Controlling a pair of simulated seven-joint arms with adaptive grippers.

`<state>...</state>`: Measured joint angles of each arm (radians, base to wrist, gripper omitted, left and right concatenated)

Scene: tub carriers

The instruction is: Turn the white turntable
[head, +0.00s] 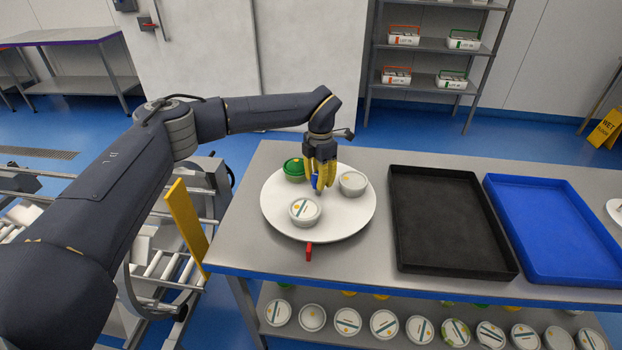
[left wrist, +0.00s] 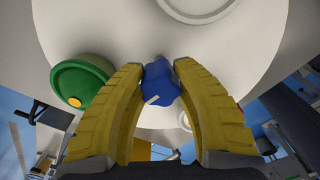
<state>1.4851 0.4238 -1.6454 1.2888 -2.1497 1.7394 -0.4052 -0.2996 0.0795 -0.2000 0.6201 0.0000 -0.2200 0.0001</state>
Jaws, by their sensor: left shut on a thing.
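The white turntable (head: 348,218) is a round disc on the steel table. It bears a green-lidded tub (head: 293,168) at the back left, a white-lidded tub (head: 353,182) at the right and another white-lidded tub (head: 305,210) at the front. My left gripper (head: 319,182), with yellow fingers, points down over the middle of the disc. In the left wrist view its fingertips are shut on a blue knob (left wrist: 160,82); the fingers hide part of it in the head view. The green-lidded tub (left wrist: 80,88) is just left of the fingers there. My right gripper is out of view.
A red marker (head: 309,251) sits at the table's front, by the disc's edge. A black tray (head: 400,262) and a blue tray (head: 535,268) lie to the right. Several tubs stand on the shelf below. A roller conveyor (head: 160,268) is at the left.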

